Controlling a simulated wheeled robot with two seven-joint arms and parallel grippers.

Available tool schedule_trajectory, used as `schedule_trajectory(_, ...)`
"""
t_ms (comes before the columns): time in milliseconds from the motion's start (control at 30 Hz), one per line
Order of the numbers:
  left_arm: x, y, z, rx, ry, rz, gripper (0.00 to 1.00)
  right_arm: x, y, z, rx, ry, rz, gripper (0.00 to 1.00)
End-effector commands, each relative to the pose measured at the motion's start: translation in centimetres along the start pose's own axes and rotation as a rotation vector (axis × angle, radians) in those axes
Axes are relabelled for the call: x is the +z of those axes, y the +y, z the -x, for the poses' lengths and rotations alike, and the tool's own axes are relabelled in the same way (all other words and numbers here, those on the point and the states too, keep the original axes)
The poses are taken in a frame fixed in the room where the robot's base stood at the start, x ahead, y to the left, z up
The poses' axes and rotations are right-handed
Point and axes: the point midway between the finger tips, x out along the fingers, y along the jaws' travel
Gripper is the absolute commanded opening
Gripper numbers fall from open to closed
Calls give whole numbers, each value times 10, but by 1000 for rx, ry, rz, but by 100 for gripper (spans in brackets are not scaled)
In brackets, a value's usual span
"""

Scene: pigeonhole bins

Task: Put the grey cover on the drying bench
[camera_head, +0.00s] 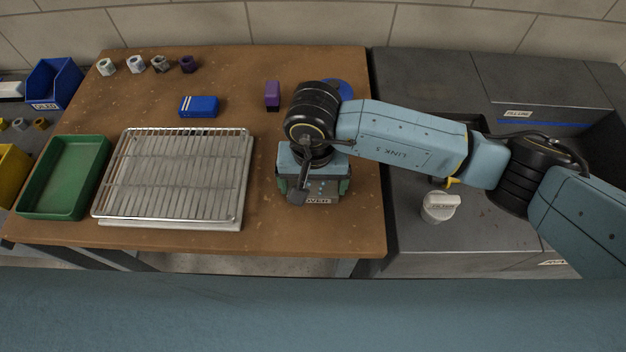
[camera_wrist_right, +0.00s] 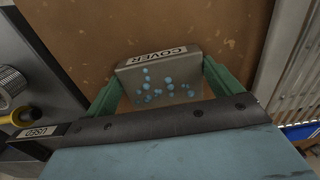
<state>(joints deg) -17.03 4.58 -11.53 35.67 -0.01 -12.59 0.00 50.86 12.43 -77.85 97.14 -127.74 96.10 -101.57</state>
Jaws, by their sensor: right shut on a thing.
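The grey cover (camera_wrist_right: 162,83) is a small block with a COVER label and several blue drops on it. In the right wrist view it sits between the two green fingers of my right gripper (camera_wrist_right: 160,88), which is shut on it. In the head view the gripper (camera_head: 315,188) is over the right part of the brown bench (camera_head: 210,65) and mostly hides the cover; its label edge shows below. I cannot tell whether the cover touches the bench top. A wire rack (camera_head: 176,172) on a pale tray lies on the bench's left half. My left gripper is not in view.
A green tray (camera_head: 64,177), blue box (camera_head: 199,106), purple block (camera_head: 272,95) and several nuts (camera_head: 160,64) are on the bench. A blue disc (camera_head: 340,88) is partly behind my arm. A grey machine with a white knob (camera_head: 440,206) stands right. Bench between rack and gripper is clear.

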Motion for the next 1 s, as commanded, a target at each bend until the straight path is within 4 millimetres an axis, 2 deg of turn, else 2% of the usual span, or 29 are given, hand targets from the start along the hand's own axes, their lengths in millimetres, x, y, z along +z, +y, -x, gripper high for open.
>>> schedule_trajectory(67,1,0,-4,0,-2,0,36,0,0,-2,-1,2,1,51)
schedule_trajectory(100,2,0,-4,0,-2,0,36,0,0,-4,0,-1,0,92)
schedule_trajectory(167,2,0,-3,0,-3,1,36,0,0,-3,0,-1,0,100)
schedule_trajectory(533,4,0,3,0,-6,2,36,0,0,4,-1,0,-1,100)
schedule_trajectory(667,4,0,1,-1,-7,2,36,-1,0,27,-2,4,1,100)
schedule_trajectory(1000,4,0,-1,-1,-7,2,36,-1,0,98,0,3,1,100)
